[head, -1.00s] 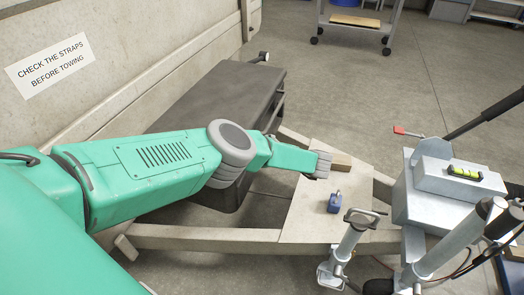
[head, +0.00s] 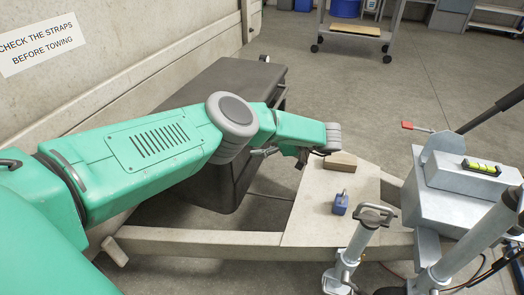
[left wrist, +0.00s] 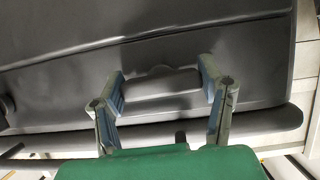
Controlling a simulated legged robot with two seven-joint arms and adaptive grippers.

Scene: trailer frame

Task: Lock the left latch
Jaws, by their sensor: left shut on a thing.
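The dark grey box (head: 225,80) stands on the trailer frame beside the pale wall, its lid down. My left gripper (head: 264,152) is at the box's right side, below the lid edge, partly hidden under my forearm. The gripper is shut on this piece, though the contact itself is unclear. In the head view the latch is hidden by my arm. My right gripper is not in view.
A blue padlock (head: 340,204) and a wooden block (head: 340,160) lie on the pale trailer plate (head: 310,225), right of the box. The grey metal box with a level (head: 481,168) and the jack (head: 350,250) stand further right.

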